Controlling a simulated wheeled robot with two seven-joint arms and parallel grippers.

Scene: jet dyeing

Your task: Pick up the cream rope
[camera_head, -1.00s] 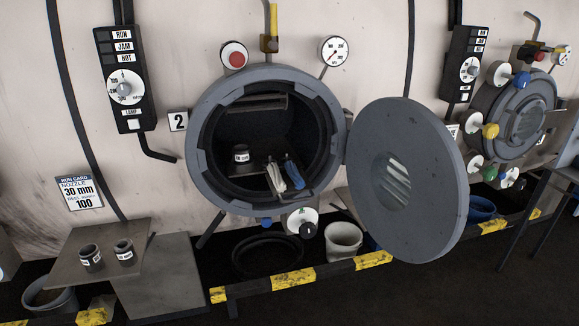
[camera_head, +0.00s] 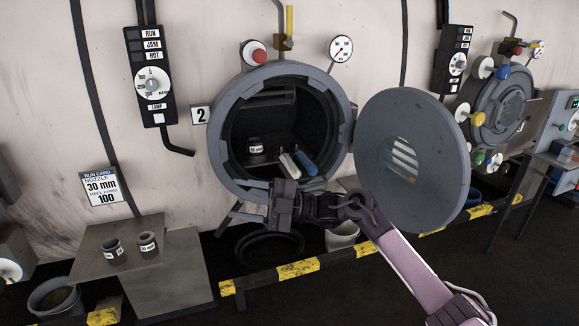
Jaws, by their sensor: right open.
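The cream rope (camera_head: 288,165) lies inside the open round vessel (camera_head: 223,163) numbered 2, near the lower front of its opening. A blue rope (camera_head: 305,162) lies just to its right. My right gripper (camera_head: 284,187) is open at the lower rim of the vessel, below the cream rope in the picture. It hides the lower end of the cream rope, and I cannot tell whether it touches it. My left gripper is not in view.
A dark nozzle (camera_head: 256,148) stands inside the vessel, left of the ropes. The vessel's round door (camera_head: 430,180) hangs open on the right. A side table (camera_head: 90,264) with two nozzles stands at lower left. A yellow-black rail (camera_head: 299,268) runs below.

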